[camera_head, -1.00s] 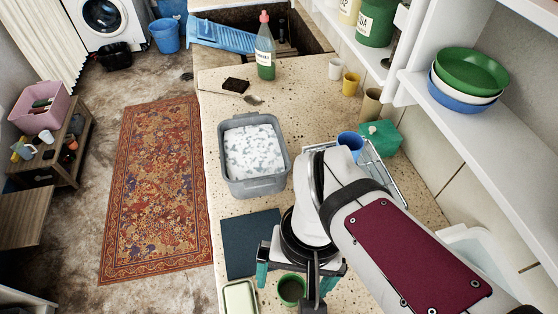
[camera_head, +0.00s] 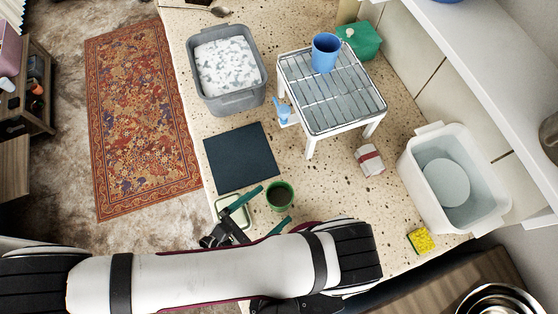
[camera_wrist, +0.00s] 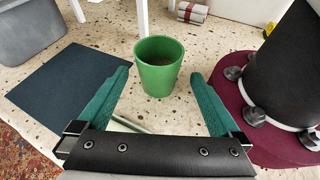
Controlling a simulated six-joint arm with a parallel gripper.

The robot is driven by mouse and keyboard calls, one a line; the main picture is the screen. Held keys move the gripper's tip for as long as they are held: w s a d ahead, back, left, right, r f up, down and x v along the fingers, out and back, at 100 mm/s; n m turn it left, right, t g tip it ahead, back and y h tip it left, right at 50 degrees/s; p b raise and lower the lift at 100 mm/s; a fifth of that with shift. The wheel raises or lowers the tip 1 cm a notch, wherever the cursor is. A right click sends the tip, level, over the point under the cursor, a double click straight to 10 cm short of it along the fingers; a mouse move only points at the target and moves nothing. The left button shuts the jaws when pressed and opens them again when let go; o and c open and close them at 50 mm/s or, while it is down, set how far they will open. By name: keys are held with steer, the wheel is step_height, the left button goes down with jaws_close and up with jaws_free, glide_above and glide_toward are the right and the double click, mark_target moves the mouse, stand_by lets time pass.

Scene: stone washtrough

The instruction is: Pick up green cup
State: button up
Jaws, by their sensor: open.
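The green cup (camera_head: 281,195) stands upright on the speckled counter, to the right of the dark mat; its inside looks dark. In the wrist view the green cup (camera_wrist: 159,66) stands ahead of my gripper, centred between the fingers and just beyond their tips. My gripper (camera_head: 268,206) is open, with a teal finger to either side of the space in front of the cup. In the wrist view my gripper (camera_wrist: 161,76) is open and empty. Its fingers do not visibly touch the cup.
A dark mat (camera_head: 241,160) lies left of the cup, and a pale green dish (camera_head: 233,211) lies by my gripper. A wire rack (camera_head: 335,97) bears a blue cup (camera_head: 325,52). A grey basin (camera_head: 228,102), white tub (camera_head: 416,180) and yellow sponge (camera_head: 421,240) are around.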

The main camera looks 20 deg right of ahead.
mark_target(287, 191)
steer(key=x, duration=0.7)
steer(key=shift+a+r, duration=0.1)
steer(key=c, duration=1.5)
